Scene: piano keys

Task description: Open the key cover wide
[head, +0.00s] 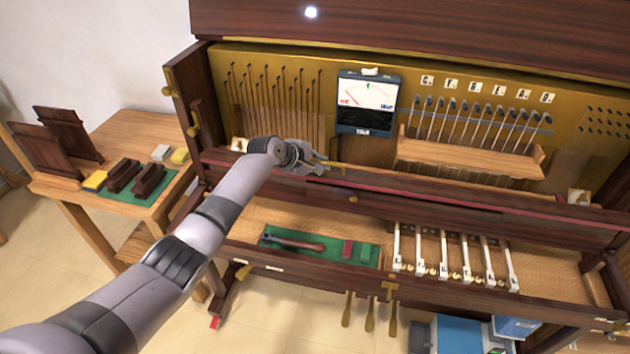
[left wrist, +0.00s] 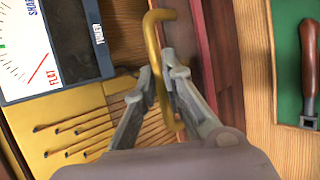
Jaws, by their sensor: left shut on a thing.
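A long dark wooden board with a red strip, which looks like the key cover (head: 430,201), spans the piano above the keybed. A small brass knob (head: 352,199) sits on its front. My left gripper (head: 320,161) is at the left part of this board, near its back edge. In the left wrist view, my left gripper (left wrist: 161,78) is shut on a bent brass rod (left wrist: 154,38), beside the dark board with its red edge (left wrist: 197,45). I cannot tell how the rod is fixed. My right gripper is not in view.
Below the board, several white keys (head: 444,258) and a green mat (head: 335,251) with a tool lie in the keybed. A tuning meter (head: 367,103) and a wooden rack (head: 465,154) stand behind. A side table (head: 137,130) holds blocks and panels on the left.

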